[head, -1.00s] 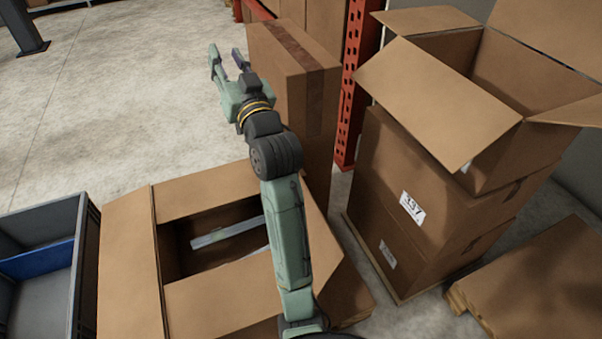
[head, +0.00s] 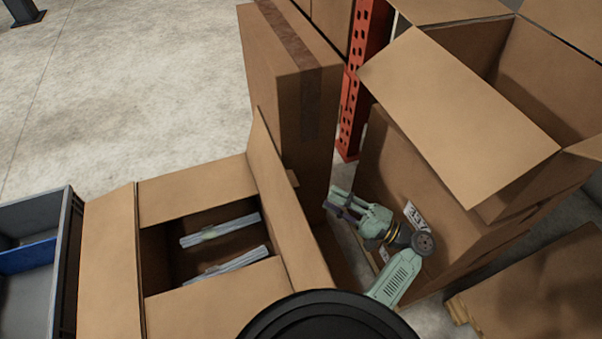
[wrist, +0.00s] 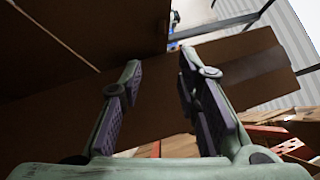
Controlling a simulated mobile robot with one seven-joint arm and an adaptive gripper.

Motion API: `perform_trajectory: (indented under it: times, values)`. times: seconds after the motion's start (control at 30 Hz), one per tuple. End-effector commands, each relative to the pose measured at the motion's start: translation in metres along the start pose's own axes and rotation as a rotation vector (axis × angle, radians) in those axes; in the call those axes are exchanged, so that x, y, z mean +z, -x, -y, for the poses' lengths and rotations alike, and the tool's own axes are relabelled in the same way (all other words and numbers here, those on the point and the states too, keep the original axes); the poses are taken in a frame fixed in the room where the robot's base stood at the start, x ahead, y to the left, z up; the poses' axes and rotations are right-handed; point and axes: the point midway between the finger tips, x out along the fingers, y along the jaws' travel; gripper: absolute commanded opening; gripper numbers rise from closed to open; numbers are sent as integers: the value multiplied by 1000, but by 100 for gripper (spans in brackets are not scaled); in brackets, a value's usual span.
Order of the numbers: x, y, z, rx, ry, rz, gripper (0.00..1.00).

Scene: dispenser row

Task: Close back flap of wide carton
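The wide carton (head: 160,250) stands on the floor in the lower middle of the head view. Its far flap (head: 195,192) and near flap (head: 215,300) lie folded inward over part of the opening. Its left flap (head: 107,265) lies outward. Its right flap (head: 285,205) stands raised along the right rim. I cannot tell for sure which one is the back flap. My gripper (head: 338,203) is open and empty, to the right of the raised flap, apparently not touching it. In the wrist view the fingers (wrist: 160,75) are apart, with brown cardboard beyond them.
A tall closed box (head: 300,90) stands just behind the carton. Stacked boxes with an open top carton (head: 460,115) crowd my gripper on the right. A grey bin (head: 30,300) is at left. Two pale packs (head: 220,230) lie inside. Open floor is at far left.

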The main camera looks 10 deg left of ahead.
Motion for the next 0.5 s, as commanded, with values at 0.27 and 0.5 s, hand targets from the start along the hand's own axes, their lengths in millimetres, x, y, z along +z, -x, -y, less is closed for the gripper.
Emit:
perform_trajectory:
  times: [0.27, 0.5]
  values:
    - [3, -41, 3, -9, -4, 8, 30]
    - [3, -84, 4, -7, -1, 7, 30]
